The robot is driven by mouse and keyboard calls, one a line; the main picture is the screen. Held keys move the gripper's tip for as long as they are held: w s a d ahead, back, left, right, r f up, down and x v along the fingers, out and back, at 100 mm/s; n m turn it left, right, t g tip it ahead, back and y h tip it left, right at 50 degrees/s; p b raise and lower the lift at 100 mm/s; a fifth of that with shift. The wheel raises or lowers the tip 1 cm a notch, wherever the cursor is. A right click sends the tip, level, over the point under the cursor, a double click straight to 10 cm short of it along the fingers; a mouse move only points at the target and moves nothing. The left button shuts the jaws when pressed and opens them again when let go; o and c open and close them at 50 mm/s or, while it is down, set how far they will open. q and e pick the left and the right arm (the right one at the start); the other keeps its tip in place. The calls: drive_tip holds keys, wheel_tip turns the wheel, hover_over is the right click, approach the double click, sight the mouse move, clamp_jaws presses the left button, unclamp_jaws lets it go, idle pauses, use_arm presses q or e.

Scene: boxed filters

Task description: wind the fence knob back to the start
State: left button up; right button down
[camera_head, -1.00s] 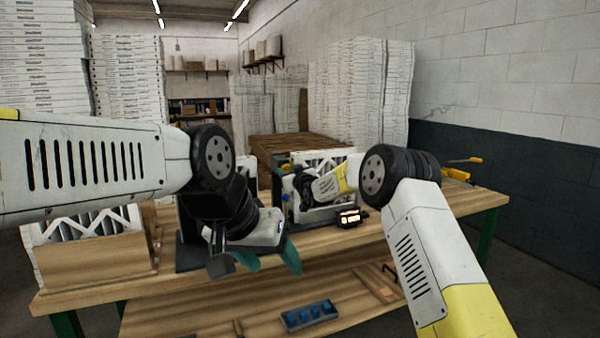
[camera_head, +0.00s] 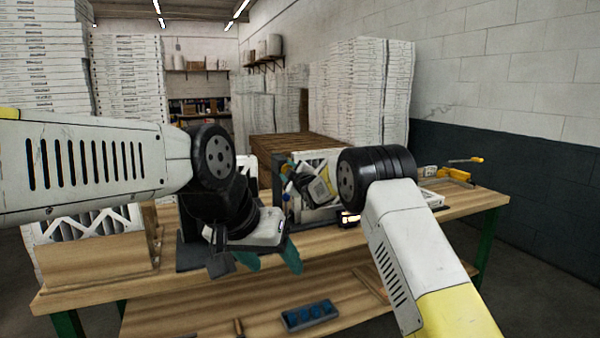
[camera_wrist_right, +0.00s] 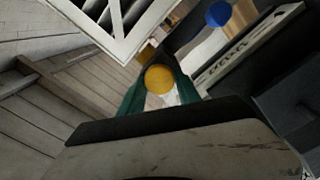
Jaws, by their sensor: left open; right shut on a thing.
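A round yellow knob (camera_wrist_right: 159,79) shows in the right wrist view between the green fingertips of my right gripper (camera_wrist_right: 160,88), which is shut on it. A blue knob (camera_wrist_right: 218,14) sits apart from it, further up and right in that view. In the head view my right gripper is at the fixture behind the bench's middle, largely hidden by its own wrist. My left gripper (camera_head: 272,260) is open and empty over the bench's front edge, its green fingers spread. The pictures show no readable mark of the knob's turn.
A white-framed pleated filter (camera_wrist_right: 115,25) is close to my right gripper. The wooden bench (camera_head: 455,205) holds a wooden box of filters (camera_head: 95,265) at left and a yellow-handled clamp (camera_head: 465,161) at right. A blue tray (camera_head: 310,316) lies on the lower shelf.

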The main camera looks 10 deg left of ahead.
drive_tip(key=shift+f+n, duration=0.2)
drive_tip(key=shift+n, duration=0.2)
drive_tip(key=c, duration=0.9)
unclamp_jaws()
drive_tip(key=shift+o, duration=0.2)
drive_tip(key=shift+r, duration=0.1)
drive_tip(key=v, duration=0.7)
drive_tip(key=shift+s+d, duration=0.25)
drive_tip(key=shift+s, duration=0.1)
